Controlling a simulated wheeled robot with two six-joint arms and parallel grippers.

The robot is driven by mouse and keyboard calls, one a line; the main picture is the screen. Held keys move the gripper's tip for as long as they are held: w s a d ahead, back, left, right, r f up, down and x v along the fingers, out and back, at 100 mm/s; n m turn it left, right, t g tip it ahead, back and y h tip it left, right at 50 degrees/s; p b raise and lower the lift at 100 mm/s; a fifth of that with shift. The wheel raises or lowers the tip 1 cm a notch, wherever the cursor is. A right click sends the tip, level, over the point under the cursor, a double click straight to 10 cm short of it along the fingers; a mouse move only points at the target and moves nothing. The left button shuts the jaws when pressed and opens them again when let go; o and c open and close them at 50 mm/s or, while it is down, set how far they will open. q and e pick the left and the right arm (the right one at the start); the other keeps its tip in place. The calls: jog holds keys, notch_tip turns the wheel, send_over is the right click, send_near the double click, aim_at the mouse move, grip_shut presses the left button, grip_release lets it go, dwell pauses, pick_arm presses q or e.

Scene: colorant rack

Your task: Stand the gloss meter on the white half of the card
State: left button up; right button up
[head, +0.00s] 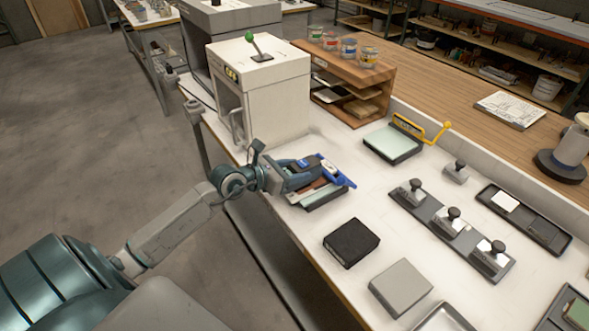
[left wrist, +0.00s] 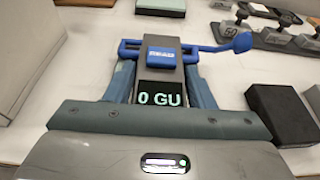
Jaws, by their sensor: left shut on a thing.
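The gloss meter (left wrist: 162,72) is a grey block with a blue READ button and a display showing "0 GU" in the left wrist view. It also shows in the head view (head: 312,165). My left gripper (head: 308,172) is shut on it, with one finger on each side, over a low tray of strips near the table's front edge. I cannot tell its exact height. A dark tray (head: 545,236) at the right holds a white square (head: 505,201) beside darker areas; I cannot tell whether this is the card. My right gripper is not in view.
A black block (head: 351,242) and a grey block (head: 401,287) lie in front. A weight rack (head: 424,217) with black knobs stands between the meter and the dark tray. A glass plate with a yellow handle (head: 393,143) lies behind. A white machine (head: 262,95) stands left.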

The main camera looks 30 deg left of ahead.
pick_arm(q)
jog(key=shift+f, duration=0.1)
jog(key=o, duration=1.3)
jog(key=shift+s, duration=0.1)
jog(key=v, duration=0.6)
jog(key=shift+a+p, duration=0.1)
jog(key=shift+p, duration=0.25)
jog(key=shift+r+p+v, duration=0.15)
jog(key=shift+p+v, duration=1.3)
jog(key=shift+p, duration=0.2)
jog(key=shift+r+p+v, duration=0.15)
jog(key=shift+p+v, duration=1.35)
jog(key=shift+p, duration=0.1)
